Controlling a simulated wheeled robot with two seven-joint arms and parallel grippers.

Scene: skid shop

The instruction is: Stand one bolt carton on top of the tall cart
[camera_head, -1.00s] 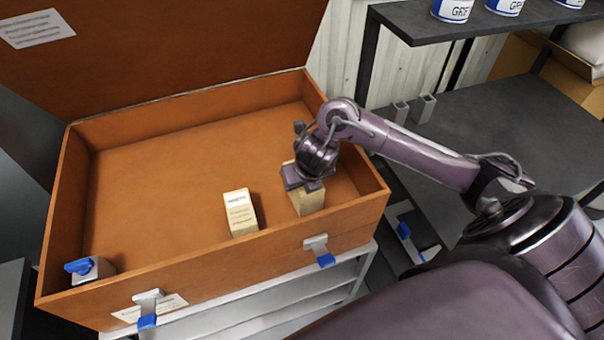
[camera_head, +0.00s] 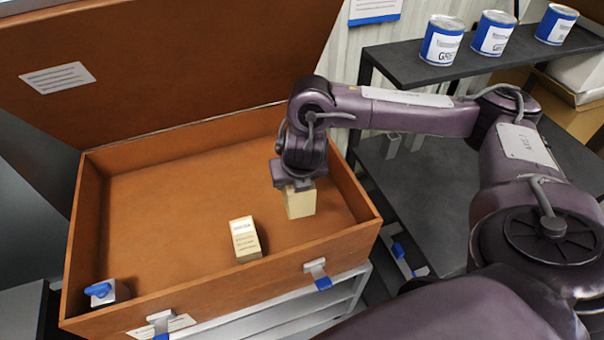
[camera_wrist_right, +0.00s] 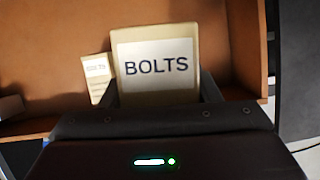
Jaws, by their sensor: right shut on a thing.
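My right gripper (camera_head: 296,187) is shut on a pale bolt carton (camera_head: 300,204) inside the right part of the open brown crate. In the right wrist view this carton (camera_wrist_right: 156,75) sits upright between the fingers, its "BOLTS" label facing the camera. It appears raised off the crate floor, below the rim. A second pale carton (camera_head: 245,240) stands on the floor near the front wall, to the left; it also shows in the wrist view (camera_wrist_right: 98,75). A dark grey two-level unit (camera_head: 405,62) stands at the right; I cannot tell whether it is the tall cart. My left gripper is out of view.
The crate (camera_head: 225,292) has a raised lid (camera_head: 190,60) behind and rests on a light metal frame (camera_head: 300,320). A blue-handled item (camera_head: 105,292) sits in its front left corner. Several blue-and-white cans (camera_head: 442,42) stand on the unit's upper shelf. Its lower shelf is mostly bare.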

